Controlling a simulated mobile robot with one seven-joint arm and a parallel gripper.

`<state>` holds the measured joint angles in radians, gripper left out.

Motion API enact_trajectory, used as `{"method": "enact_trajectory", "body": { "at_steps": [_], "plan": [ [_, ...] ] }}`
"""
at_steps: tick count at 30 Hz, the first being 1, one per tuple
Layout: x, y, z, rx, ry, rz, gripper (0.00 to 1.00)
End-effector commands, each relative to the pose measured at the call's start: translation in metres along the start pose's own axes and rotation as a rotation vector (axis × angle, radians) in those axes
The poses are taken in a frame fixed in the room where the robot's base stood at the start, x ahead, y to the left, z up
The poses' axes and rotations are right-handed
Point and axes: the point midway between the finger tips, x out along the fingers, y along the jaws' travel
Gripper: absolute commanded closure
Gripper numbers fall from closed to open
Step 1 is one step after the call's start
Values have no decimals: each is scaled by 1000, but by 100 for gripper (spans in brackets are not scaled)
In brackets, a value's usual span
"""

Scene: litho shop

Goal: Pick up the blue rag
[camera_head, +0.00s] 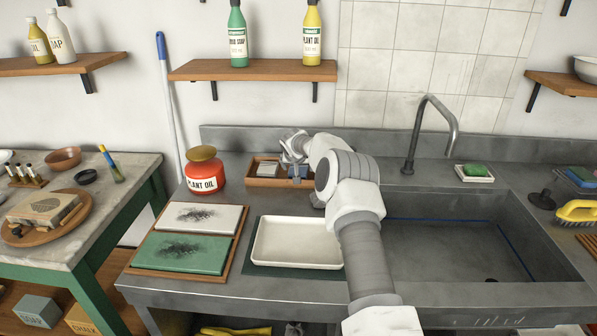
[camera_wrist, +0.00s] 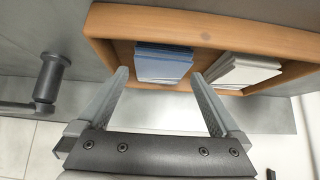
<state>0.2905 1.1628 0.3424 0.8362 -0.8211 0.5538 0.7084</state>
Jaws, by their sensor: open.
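The blue rag is a folded stack of blue cloth (camera_wrist: 163,62) in a shallow wooden tray (camera_wrist: 245,38), seen in the wrist view. My gripper (camera_wrist: 160,76) is open, with its two fingers apart on either side of the blue rag's near edge and nothing held. In the head view the wooden tray (camera_head: 262,181) sits at the back of the steel counter, and a little of the blue rag (camera_head: 299,171) shows at its right end. My gripper (camera_head: 295,153) is over that end there, its fingers too small to make out clearly.
A folded white stack (camera_wrist: 243,71) lies beside the blue rag in the tray. A red plant oil jar (camera_head: 204,174) stands left of the tray. A white tray (camera_head: 298,243) lies in front. The tap (camera_head: 413,140) and sink (camera_head: 450,240) are to the right.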

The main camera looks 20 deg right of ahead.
Motion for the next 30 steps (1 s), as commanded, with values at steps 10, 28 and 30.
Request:
{"method": "enact_trajectory", "body": {
  "at_steps": [10, 28, 30],
  "plan": [
    [21, 0, 0, 1, 0, 0, 0],
    [22, 0, 0, 0, 0, 0, 63],
    [21, 0, 0, 0, 1, 0, 70]
  ]
}}
